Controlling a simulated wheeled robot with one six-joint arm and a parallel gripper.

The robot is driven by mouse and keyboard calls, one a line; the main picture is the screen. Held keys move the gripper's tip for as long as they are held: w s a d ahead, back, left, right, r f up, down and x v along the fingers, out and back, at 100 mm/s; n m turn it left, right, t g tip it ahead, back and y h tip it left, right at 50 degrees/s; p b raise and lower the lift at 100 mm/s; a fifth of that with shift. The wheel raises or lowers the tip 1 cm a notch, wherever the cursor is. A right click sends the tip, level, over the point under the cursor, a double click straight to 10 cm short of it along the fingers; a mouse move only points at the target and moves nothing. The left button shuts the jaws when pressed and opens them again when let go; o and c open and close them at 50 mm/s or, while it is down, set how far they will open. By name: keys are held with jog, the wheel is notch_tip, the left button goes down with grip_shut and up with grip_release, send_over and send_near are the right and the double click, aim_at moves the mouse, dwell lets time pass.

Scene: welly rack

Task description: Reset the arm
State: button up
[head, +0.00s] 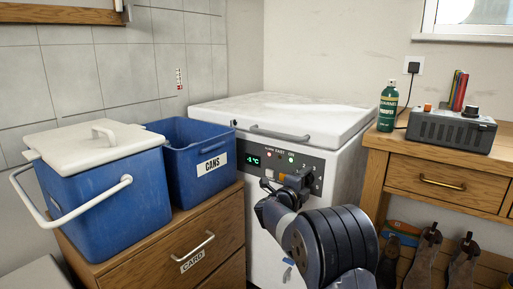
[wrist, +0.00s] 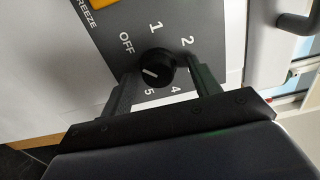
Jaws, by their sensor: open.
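My gripper (head: 298,183) is in front of the control panel of a white chest freezer (head: 345,160). In the wrist view my gripper (wrist: 160,68) is open, with one finger on each side of a round black knob (wrist: 158,62). Gaps show between the knob and both fingers, and nothing is held. The dial around the knob reads OFF, 1, 2, 4 and 5; a finger covers the place between 2 and 4. The knob's white mark is on its lower left side. In the head view my gripper hides the knob.
A blue cool box (head: 105,195) and a blue CANS bin (head: 185,145) stand on a wooden drawer cabinet (head: 215,215) at left. A wooden bench (head: 405,160) at right carries a green bottle (head: 388,108) and a grey box (head: 450,131). The freezer lid (head: 300,112) is shut.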

jog(key=shift+w+a+r+n+p, duration=0.1)
jog(key=shift+n+p, duration=1.45)
jog(key=shift+n, duration=2.95)
jog(key=shift+w+a+r+n+p, duration=0.1)
jog(key=shift+n+p, duration=1.45)
jog(key=shift+n, duration=2.95)
jog(key=shift+s, duration=0.1)
